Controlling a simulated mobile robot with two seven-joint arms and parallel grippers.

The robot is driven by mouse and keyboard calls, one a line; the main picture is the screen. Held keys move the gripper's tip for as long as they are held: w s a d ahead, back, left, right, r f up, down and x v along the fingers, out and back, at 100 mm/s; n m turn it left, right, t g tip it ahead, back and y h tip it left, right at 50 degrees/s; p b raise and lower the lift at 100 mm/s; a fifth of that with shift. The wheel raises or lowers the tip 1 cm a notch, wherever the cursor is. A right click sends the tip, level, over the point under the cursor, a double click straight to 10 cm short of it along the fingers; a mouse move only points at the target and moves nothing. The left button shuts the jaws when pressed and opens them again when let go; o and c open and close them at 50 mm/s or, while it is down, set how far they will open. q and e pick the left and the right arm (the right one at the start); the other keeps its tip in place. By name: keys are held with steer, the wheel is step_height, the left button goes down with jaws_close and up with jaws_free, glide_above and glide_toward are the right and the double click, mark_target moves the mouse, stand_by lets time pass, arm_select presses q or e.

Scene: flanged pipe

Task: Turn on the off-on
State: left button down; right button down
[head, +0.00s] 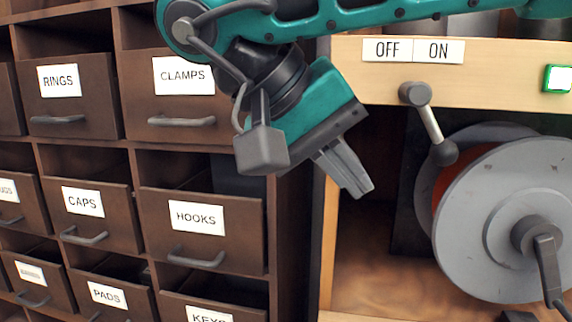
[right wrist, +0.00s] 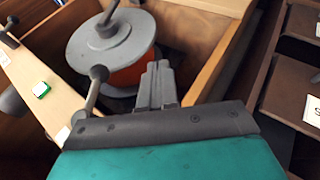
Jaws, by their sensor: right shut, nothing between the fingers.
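The off-on switch is a grey lever (head: 431,125) on a pale wooden rail. Its pivot sits under the OFF label (head: 387,50) and ON label (head: 438,51), and its dark knob hangs down and to the right, towards the ON side. It also shows in the right wrist view (right wrist: 94,92), left of the fingers. My right gripper (head: 362,190) is shut and empty, left of the lever and lower than its knob, apart from it. Its closed fingers also show in the right wrist view (right wrist: 156,72). My left gripper is not in view.
A green-framed square (head: 557,79) is on the rail at right. A grey reel with a red core (head: 480,220) and crank stands behind and below the lever. A brown drawer cabinet (head: 287,240) fills the left. Open space lies below my right gripper.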

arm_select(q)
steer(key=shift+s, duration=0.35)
arm_select(e)
steer(key=s+a, duration=0.1)
steer(key=a, duration=0.6)
steer(key=shift+s+r, duration=0.2)
steer(key=shift+s, duration=0.05)
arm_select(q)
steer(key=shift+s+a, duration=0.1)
